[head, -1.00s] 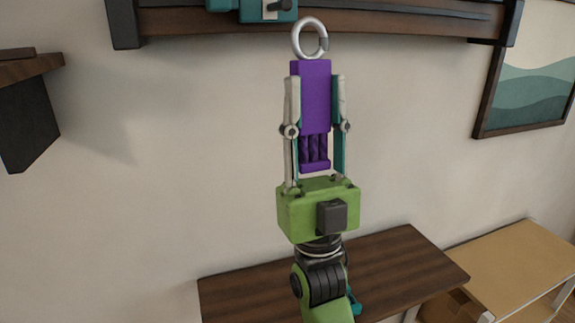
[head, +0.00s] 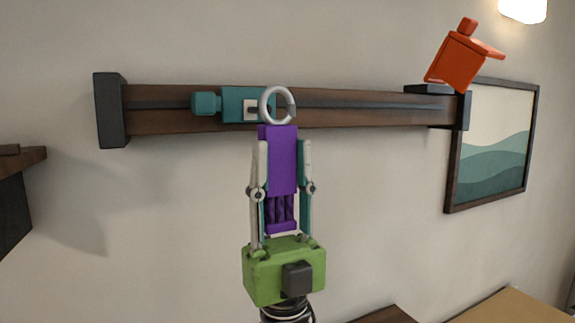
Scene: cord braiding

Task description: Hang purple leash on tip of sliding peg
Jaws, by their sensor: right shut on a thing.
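The purple leash (head: 282,160) is a purple block with cords below it and a silver ring on top. My right gripper (head: 282,150) is shut on the purple block and holds it upright, ring up. The teal sliding peg (head: 235,104) sits on a dark wooden rail on the wall. The ring (head: 277,104) overlaps the right end of the teal peg in the picture. I cannot tell whether they touch or how far apart they are in depth. My left gripper is not in view.
The wooden rail (head: 360,108) has dark end brackets. An orange box-shaped thing (head: 462,58) is above its right end. A framed picture (head: 492,150) hangs at the right. A dark shelf (head: 14,190) is at the left edge. Table tops show along the bottom.

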